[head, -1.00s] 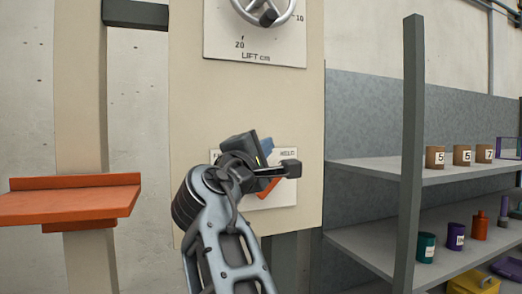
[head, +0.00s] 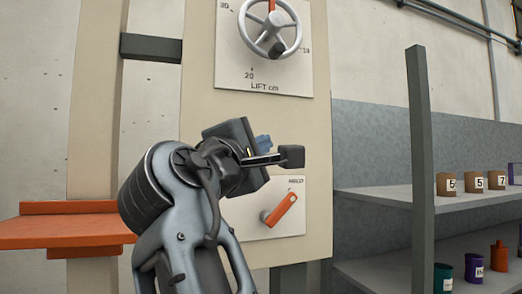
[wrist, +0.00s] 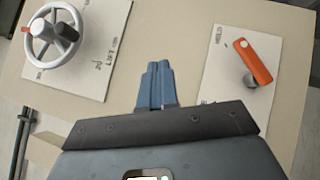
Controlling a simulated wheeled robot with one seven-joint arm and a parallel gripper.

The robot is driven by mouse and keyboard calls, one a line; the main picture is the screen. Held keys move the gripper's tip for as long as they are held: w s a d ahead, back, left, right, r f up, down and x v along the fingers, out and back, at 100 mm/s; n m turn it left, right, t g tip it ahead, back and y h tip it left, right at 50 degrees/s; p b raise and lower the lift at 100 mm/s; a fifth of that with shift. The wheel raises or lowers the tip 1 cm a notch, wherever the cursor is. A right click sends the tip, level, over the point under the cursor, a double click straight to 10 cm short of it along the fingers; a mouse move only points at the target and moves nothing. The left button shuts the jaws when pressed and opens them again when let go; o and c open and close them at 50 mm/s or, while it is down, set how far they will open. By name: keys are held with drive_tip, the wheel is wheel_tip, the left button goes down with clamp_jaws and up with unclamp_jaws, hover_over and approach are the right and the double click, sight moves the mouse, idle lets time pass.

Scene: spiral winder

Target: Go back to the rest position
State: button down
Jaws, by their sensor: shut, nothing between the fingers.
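My gripper (head: 276,157) is raised in front of the beige panel (head: 205,85), apart from its controls, and reaches to the right in the head view. In the wrist view its blue fingers (wrist: 157,85) are together with nothing between them. The orange lever (head: 283,208) on its white plate is below and right of my gripper, its handle slanting up to the right toward HOLD. The lever also shows in the wrist view (wrist: 255,61). The grey lift handwheel (head: 272,28) is above my gripper. My arm hides part of the lever plate.
An orange shelf (head: 65,230) juts out at the left. A grey post (head: 421,165) and shelves with numbered brown cups (head: 472,183) stand at the right. Coloured canisters (head: 498,257) stand on the lower shelf. The space in front of the handwheel looks clear.

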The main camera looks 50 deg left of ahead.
idle(0.4)
drive_tip(key=w+d+f+m+g, duration=0.25)
drive_tip(key=d+f, duration=0.25)
drive_tip(key=f, duration=0.8)
drive_tip(key=w+d+f+m+g, duration=0.1)
drive_tip(key=w+d+f, duration=0.3)
drive_tip(key=f, duration=0.8)
drive_tip(key=s+d+f+m+h, duration=0.1)
drive_tip(key=s+d+f+m, duration=0.2)
drive_tip(key=d+f, duration=0.6)
drive_tip(key=s+d+f+m, duration=0.3)
drive_tip(key=s+d+f, duration=0.1)
drive_tip(key=d+f, duration=0.6)
drive_tip(key=s+d+f+m+h, duration=0.2)
drive_tip(key=s+d+f+m, duration=0.2)
drive_tip(key=s+d, duration=0.3)
drive_tip(key=s+d+f+m+h, duration=0.1)
drive_tip(key=s+d+f+m, duration=0.2)
drive_tip(key=s+d, duration=0.45)
drive_tip(key=s+d+r+m+h, duration=0.2)
drive_tip(key=s+d+r+m, duration=0.1)
drive_tip(key=s+d, duration=0.4)
drive_tip(key=s+d+r+m+h, duration=0.2)
drive_tip(key=s+d+m, duration=0.4)
drive_tip(key=s, duration=0.4)
drive_tip(key=shift+d+r+g+h, duration=0.3)
drive_tip(key=shift+d+r+g, duration=0.15)
drive_tip(key=shift+d, duration=0.4)
